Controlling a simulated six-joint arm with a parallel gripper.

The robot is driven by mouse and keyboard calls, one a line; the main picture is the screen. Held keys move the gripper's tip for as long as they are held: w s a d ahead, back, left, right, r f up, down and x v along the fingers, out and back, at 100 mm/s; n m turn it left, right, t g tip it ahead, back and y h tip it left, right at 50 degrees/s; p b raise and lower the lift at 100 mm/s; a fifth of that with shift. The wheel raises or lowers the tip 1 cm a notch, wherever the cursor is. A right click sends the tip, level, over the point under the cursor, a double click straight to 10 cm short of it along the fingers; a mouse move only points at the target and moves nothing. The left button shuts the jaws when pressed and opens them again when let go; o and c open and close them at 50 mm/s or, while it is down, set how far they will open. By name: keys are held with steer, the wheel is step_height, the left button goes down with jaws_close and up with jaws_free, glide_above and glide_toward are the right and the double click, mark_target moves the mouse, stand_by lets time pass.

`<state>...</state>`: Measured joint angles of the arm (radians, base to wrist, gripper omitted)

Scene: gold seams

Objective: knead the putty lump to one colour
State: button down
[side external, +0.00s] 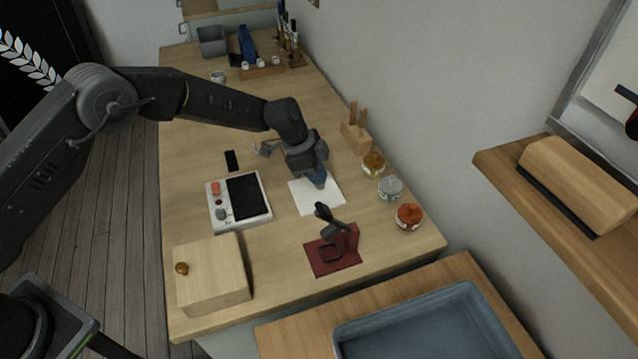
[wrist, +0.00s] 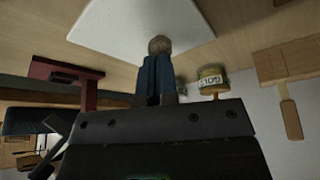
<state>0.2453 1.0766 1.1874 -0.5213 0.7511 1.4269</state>
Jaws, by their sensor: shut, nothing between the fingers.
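The putty lump (wrist: 160,44) is small, rounded and grey-brown in the wrist view. It is at the tips of my gripper's blue fingers, over the white board (wrist: 115,30). In the side view my gripper (side external: 319,185) points down at the white board (side external: 304,203), near its upper right part. My gripper (wrist: 158,58) is shut, with the fingers together and the lump beyond their tips rather than between them. I cannot tell whether the tips touch the lump. The lump is not clearly visible in the side view, hidden by the fingers.
A dark red stand (side external: 345,262) is in front of the board. Lidded jars in gold (side external: 373,164), silver (side external: 390,188) and copper (side external: 408,217) line the right edge. A white device with a black panel (side external: 222,212) and a wooden box (side external: 212,275) are to the left.

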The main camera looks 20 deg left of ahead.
steer(key=shift+r, duration=0.5)
steer(key=shift+f, duration=0.1)
steer(key=shift+f, duration=0.35)
steer(key=shift+f, duration=0.35)
stand_by(0.8)
steer(key=shift+r, duration=0.15)
steer(key=shift+r, duration=0.65)
steer(key=shift+r, duration=3.05)
